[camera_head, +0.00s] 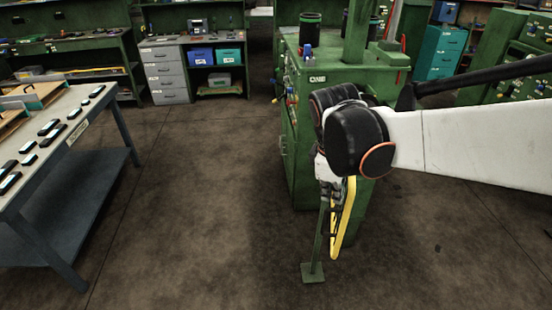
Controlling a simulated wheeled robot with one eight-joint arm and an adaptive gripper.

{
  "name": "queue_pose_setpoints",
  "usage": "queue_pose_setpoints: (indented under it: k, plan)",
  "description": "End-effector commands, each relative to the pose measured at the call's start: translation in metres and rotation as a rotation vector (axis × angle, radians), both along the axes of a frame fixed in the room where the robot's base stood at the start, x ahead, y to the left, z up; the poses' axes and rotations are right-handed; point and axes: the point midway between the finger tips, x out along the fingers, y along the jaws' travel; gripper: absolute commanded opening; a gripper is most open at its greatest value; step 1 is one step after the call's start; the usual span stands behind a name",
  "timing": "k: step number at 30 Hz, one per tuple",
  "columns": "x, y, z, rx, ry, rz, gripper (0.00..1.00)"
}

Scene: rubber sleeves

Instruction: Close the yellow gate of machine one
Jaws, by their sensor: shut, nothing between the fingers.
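The green machine one (345,75) stands right of centre, with a label reading ONE on its upper edge. The yellow gate (346,222) shows as a narrow yellow frame, seen nearly edge-on, low in front of the machine and beside a thin green post (316,245). My gripper (329,200) hangs below my black and white wrist at the top of the gate. Its fingers are small and dark here and look shut and empty. I cannot tell whether they touch the gate. My wrist and arm hide the gate's upper part and much of the machine's front.
The post stands on a square green foot (312,272) on the floor. A long table (92,103) with several dark parts is at the left. Grey drawers (166,75) and a green workbench (216,42) stand at the back. The brown floor (190,190) between is clear.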

Motion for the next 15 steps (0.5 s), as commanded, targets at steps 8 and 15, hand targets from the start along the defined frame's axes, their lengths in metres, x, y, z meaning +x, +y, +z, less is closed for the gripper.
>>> queue_pose_setpoints:
  k: [8,15]
  plan:
    - [0.033,0.012,-0.009,-0.084,0.182,0.260,0.00]
    - [0.039,0.014,-0.019,-0.101,0.233,0.330,0.00]
